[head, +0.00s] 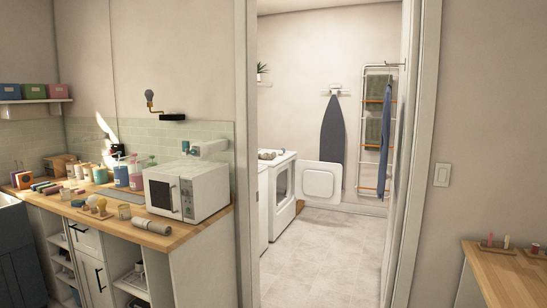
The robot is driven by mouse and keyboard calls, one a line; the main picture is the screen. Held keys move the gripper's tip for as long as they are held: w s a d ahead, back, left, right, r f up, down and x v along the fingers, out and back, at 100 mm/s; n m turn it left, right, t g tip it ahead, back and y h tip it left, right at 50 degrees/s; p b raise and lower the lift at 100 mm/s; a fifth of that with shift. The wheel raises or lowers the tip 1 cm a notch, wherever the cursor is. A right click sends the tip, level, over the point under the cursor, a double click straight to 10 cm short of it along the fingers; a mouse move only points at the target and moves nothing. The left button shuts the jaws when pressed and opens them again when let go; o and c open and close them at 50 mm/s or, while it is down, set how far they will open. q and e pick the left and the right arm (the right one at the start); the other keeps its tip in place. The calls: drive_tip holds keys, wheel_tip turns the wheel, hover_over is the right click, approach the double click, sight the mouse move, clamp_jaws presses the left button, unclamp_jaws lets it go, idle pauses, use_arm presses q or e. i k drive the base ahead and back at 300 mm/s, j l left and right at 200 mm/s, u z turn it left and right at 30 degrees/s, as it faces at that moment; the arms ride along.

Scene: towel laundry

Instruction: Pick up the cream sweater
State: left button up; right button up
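I cannot make out a cream sweater anywhere in the head view. Through the doorway, a white front-loading machine (283,205) stands against the left side of the laundry room. Small items too small to identify (270,155) lie on its top. A white square panel (321,181) stands beside it by the back wall; I cannot tell whether it is the machine's open door. A blue cloth (385,130) hangs at the right of the doorway. Neither of my grippers is in view.
A wooden counter (150,235) on the left holds a white microwave (187,190), bottles and jars. The doorway is open, with clear tiled floor (325,260) beyond. Another wooden counter (505,272) is at right.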

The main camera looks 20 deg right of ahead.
sight(267, 156)
drive_tip(key=i+l+z, duration=0.15)
drive_tip(key=i+z, duration=0.55)
drive_tip(key=i, duration=0.2)
drive_tip(key=i+z, duration=0.35)
drive_tip(key=i, duration=0.85)
drive_tip(key=i+l+u, duration=0.1)
drive_tip(key=i, duration=1.8)
drive_tip(key=i+u, duration=0.1)
drive_tip(key=i, duration=1.85)
drive_tip(key=i+l+u, duration=0.1)
drive_tip(key=i, duration=0.85)
drive_tip(key=i+l, duration=0.15)
drive_tip(key=i, duration=0.85)
